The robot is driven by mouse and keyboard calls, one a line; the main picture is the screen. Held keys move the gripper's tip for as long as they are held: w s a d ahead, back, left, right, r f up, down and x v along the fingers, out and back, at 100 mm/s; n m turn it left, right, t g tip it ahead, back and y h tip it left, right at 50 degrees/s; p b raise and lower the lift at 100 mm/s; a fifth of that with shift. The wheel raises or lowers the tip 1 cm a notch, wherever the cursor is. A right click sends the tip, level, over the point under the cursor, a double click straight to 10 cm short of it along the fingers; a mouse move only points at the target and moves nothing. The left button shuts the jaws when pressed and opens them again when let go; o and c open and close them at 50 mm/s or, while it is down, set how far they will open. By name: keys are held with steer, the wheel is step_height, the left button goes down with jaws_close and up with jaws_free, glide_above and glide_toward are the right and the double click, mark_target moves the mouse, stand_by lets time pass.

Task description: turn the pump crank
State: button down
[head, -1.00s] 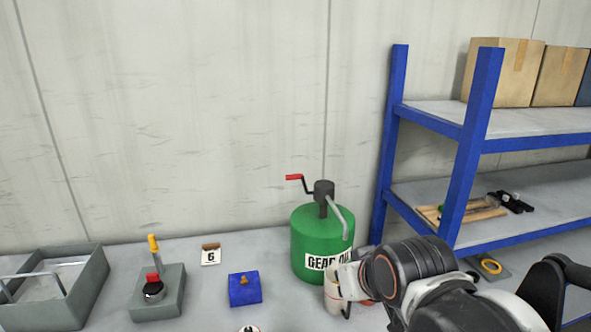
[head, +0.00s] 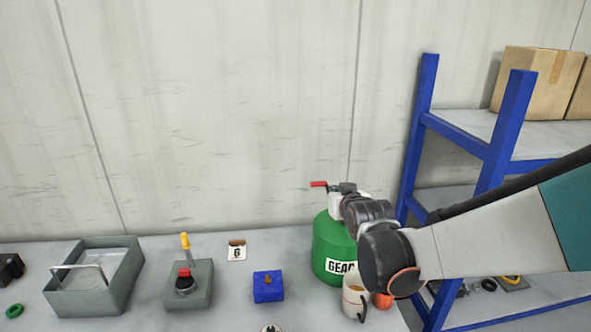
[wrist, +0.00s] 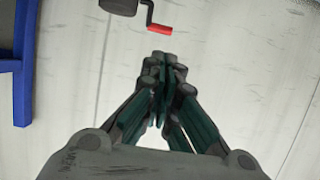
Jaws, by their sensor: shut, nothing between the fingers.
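The pump crank has a red handle (head: 318,184) on a dark arm, at the top of the green gear oil drum (head: 330,248). In the wrist view the red handle (wrist: 160,29) hangs from the dark crank arm, near the dark pump head (wrist: 118,5). My gripper (wrist: 161,62) is shut and empty, with its fingertips just below the handle in that picture and apparently apart from it. In the head view my wrist and arm hide the pump head and the drum's right side.
A white cup (head: 354,299) and an orange object (head: 383,300) stand before the drum. A blue block (head: 268,286), a grey lever box (head: 188,285), a number 6 card (head: 237,250) and a grey open tray (head: 95,285) are to the left. A blue shelf (head: 495,150) is at the right.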

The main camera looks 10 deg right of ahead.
steer(key=w+t+p, duration=0.2)
steer(key=w, duration=0.4)
glide_toward(318, 183)
steer(key=w+r, duration=0.2)
steer(key=w, duration=0.4)
steer(key=shift+w+f, duration=0.45)
steer(key=shift+f, duration=0.15)
steer(key=shift+w+f+g, duration=0.25)
steer(key=shift+w+g, duration=0.25)
steer(key=shift+g, duration=0.6)
steer(key=shift+w+f+g, duration=0.9)
steer(key=shift+f+g, duration=0.2)
steer(key=shift+g, duration=0.3)
